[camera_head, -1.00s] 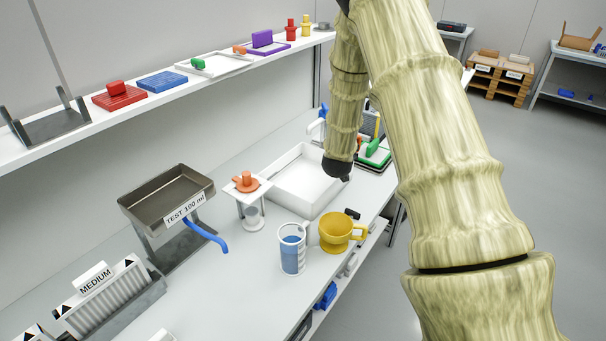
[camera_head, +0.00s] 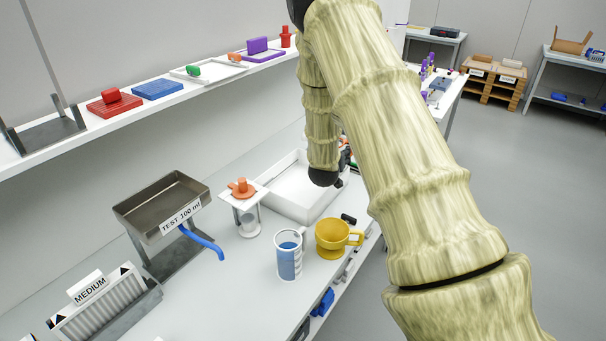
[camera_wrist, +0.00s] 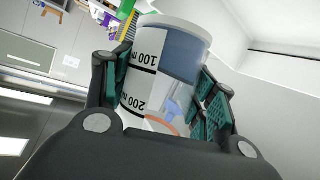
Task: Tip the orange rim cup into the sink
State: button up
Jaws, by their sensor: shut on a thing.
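In the wrist view my gripper (camera_wrist: 160,88) is shut on a clear cup (camera_wrist: 183,55) with 100 and 200 marks. Its print is upside down in this picture. An orange rim (camera_wrist: 162,124) shows at the cup's lower end, and blue-grey contents sit towards the opposite end. A small pale blue shape shows through the clear wall. In the head view the white sink (camera_head: 270,205) is a shallow square basin on the bench. My dark wrist is over its right side; my arm hides the gripper and cup there.
A blue-filled measuring cup (camera_head: 289,262) and a yellow mug (camera_head: 332,238) stand in front of the sink. A stand with an orange piece (camera_head: 241,188) is at its left. A metal tray (camera_head: 163,205) with a blue spout stands farther left. A shelf (camera_head: 140,108) runs behind.

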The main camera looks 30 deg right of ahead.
jog(key=shift+w+a+f+n+h+b, duration=0.35)
jog(key=shift+a+f+n+h, duration=0.15)
jog(key=shift+n, duration=0.2)
jog(key=shift+w+a+f+n+h+b, duration=0.3)
jog(key=shift+a+n+h, duration=0.15)
jog(key=shift+n, duration=0.15)
jog(key=shift+w+a+f+n+h+b, duration=0.15)
jog(key=shift+a+f+n+h+b, duration=0.2)
jog(key=shift+n, duration=0.25)
jog(key=shift+a+r+n+h, duration=0.15)
jog(key=shift+r+n+h, duration=0.25)
jog(key=shift+r+n, duration=0.1)
jog(key=shift+w, duration=0.15)
jog(key=shift+f+n+h, duration=0.3)
jog(key=shift+n+h, duration=0.1)
jog(key=shift+n, duration=0.5)
jog(key=shift+r+n+t+h, duration=0.3)
jog(key=shift+r+n+t, duration=0.15)
jog(key=shift+n, duration=0.35)
jog(key=shift+r+n+t+h, duration=0.35)
jog(key=shift+r+n, duration=0.1)
jog(key=shift+n, duration=0.35)
jog(key=shift+w+a+r+n+t+b, duration=0.15)
jog(key=shift+w+a+r+n+b, duration=0.05)
jog(key=shift+a+n+b, duration=0.2)
jog(key=shift+w+a+r+n+t+b, duration=0.2)
jog(key=shift+a+n+b, duration=0.15)
jog(key=shift+n, duration=0.15)
dwell(0.5)
